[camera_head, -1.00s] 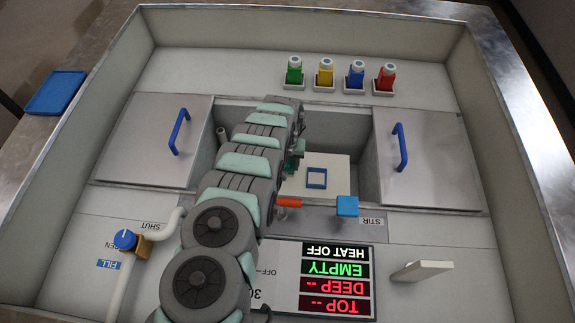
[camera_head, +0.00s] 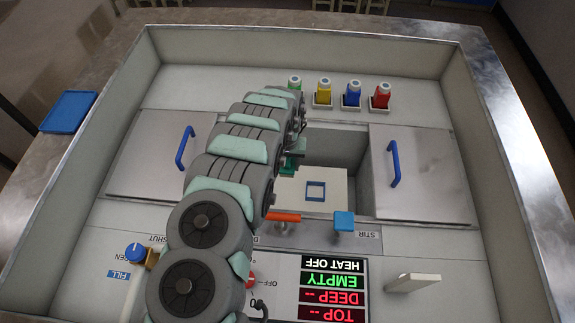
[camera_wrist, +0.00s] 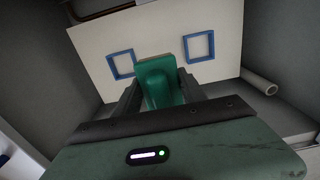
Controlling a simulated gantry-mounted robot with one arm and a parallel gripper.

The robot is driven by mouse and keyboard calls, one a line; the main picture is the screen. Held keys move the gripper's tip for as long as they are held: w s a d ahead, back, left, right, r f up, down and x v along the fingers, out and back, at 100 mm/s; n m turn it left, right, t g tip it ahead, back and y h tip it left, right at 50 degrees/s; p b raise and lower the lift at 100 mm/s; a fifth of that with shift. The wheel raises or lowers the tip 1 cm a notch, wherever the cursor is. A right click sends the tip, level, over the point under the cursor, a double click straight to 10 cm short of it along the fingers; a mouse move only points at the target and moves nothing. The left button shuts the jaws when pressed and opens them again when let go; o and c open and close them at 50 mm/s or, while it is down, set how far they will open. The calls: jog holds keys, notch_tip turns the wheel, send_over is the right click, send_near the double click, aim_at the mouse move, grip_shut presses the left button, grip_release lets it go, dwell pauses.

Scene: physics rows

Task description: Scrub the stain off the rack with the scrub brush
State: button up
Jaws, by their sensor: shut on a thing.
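My gripper (camera_wrist: 159,88) is shut on a green block-like thing, which I take to be the scrub brush (camera_wrist: 157,75). In the wrist view the brush is between the two dark fingers, in front of a white panel (camera_wrist: 160,35) with two blue square outlines. The panel, likely the rack, also shows inside the sunken well in the head view (camera_head: 335,182), with one blue square visible. My arm hides part of it. I cannot tell whether the brush touches the panel. I cannot make out a stain on it.
Metal lids with blue handles flank the well, left (camera_head: 155,160) and right (camera_head: 420,175). Several colored bottles (camera_head: 352,94) stand behind it. In front are an orange lever (camera_head: 284,217), a blue block (camera_head: 343,221) and a display reading EMPTY and HEAT OFF (camera_head: 334,290). A grey tube (camera_wrist: 260,83) lies beside the panel.

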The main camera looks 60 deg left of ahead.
notch_tip(320, 180, up, 9)
jog(key=p, duration=0.4)
jog(key=shift+f+p, duration=0.15)
jog(key=shift+p, duration=0.15)
jog(key=shift+r+p, duration=0.7)
jog(key=shift+r, duration=1.05)
jog(key=shift+w, duration=0.1)
